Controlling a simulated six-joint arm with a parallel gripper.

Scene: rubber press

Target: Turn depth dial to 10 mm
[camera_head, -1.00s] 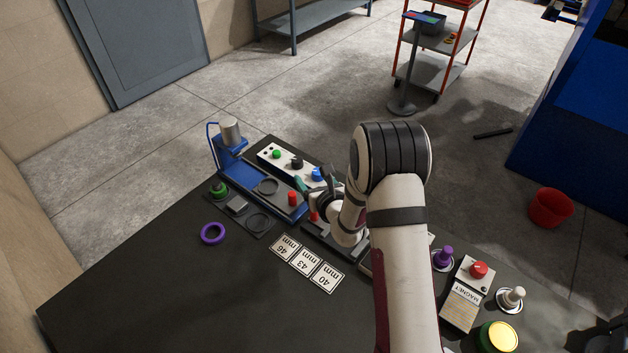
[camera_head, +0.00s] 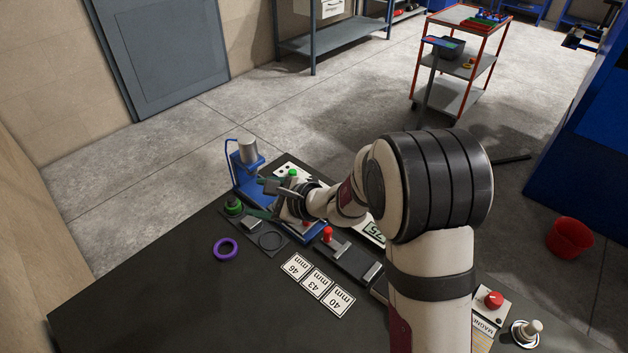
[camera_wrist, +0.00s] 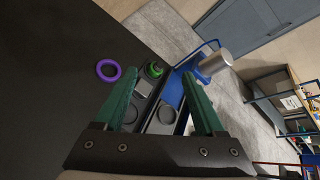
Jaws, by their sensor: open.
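The white control panel (camera_head: 283,170) stands behind the blue press (camera_head: 248,185), with its green button (camera_head: 292,174) in view. Its black and blue knobs are hidden behind my arm, so I cannot see the depth dial or its setting. The press's silver cylinder (camera_wrist: 213,65) is beyond the right finger.
A purple ring (camera_head: 225,249) lies on the dark table left of a tray with a green-topped piece (camera_head: 233,206). Cards marked 46, 43 and 40 mm (camera_head: 317,284) lie in front. A red knob (camera_head: 327,233) stands near a display reading 75 (camera_head: 375,232). The table's front left is clear.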

